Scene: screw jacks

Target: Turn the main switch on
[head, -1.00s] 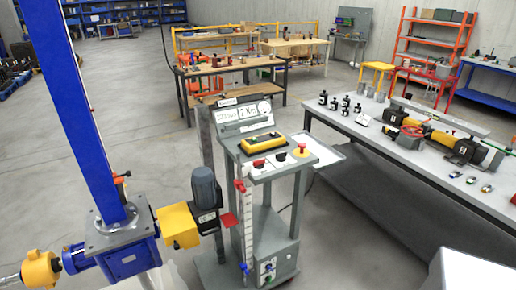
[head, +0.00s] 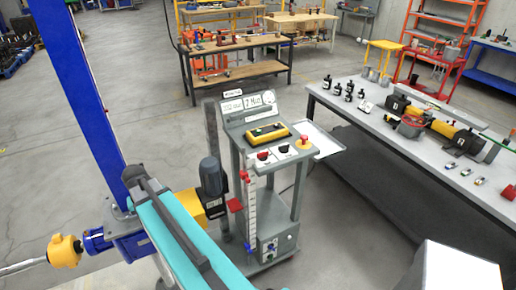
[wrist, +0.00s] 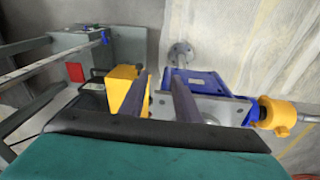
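A grey control stand (head: 240,190) stands in the middle of the head view. Its top panel carries a red-topped knob (head: 263,155), a dark knob (head: 284,149) and a red mushroom button on a yellow base (head: 304,142). A small grey box (head: 272,250) low on its front has small coloured controls. I cannot tell which control is the main switch. My teal arm (head: 185,240) reaches up from the bottom, left of the stand. In the wrist view my gripper (wrist: 160,78) has its two dark fingers apart with nothing between them, before a blue gearbox (wrist: 205,82).
A workbench (head: 395,125) with small parts is right of the stand. A white block (head: 455,270) is at the lower right.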

